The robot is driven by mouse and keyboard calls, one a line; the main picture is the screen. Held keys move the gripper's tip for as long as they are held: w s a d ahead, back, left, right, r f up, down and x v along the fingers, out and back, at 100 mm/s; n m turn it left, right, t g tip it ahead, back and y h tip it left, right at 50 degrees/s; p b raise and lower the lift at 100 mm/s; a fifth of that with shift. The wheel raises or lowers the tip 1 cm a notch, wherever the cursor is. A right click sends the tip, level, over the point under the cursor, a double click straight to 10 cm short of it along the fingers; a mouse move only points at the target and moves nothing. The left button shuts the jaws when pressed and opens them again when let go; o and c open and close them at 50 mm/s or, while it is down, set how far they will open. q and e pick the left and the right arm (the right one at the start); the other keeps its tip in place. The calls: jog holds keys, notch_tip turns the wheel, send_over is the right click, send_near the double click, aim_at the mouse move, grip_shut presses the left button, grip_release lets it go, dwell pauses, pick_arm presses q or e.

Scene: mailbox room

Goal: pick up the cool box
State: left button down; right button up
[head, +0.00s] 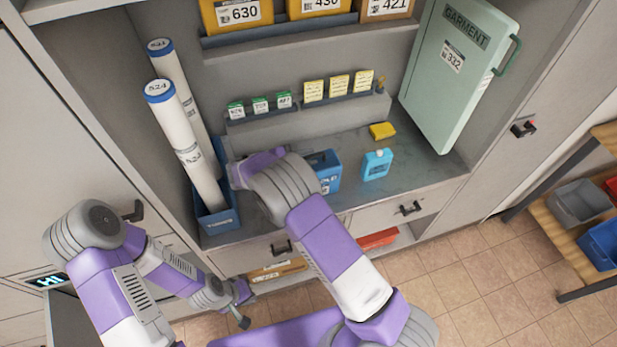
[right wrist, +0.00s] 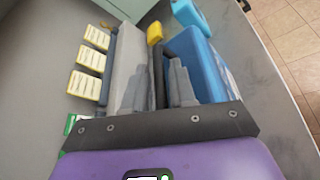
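The blue box (head: 327,172) with white lettering, which I take as the cool box, stands on the shelf counter; my right arm covers its left part. In the right wrist view, the blue box (right wrist: 205,62) is right of centre. My right gripper (right wrist: 157,90) is open, with its two grey fingers apart. The right finger is close beside the box's near left edge; I cannot tell whether it touches. No thing is visibly gripped. In the head view, the right fingers are hidden behind the hand. My left gripper (head: 242,306) hangs low in front of the cabinet, its finger gap unclear.
A light-blue bottle-shaped container (head: 377,164) stands right of the box, with a yellow block (head: 382,131) behind it. A bin (head: 219,215) with tall white tubes stands left. A stepped rack (head: 310,116) of small cards is behind. A green garment case (head: 459,72) leans right.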

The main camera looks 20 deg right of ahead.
jog(key=shift+w+d+f, duration=0.15)
jog(key=shift+w+d, duration=0.05)
jog(key=shift+d, duration=0.45)
jog(key=shift+a, duration=0.1)
grip_shut()
dwell(0.8)
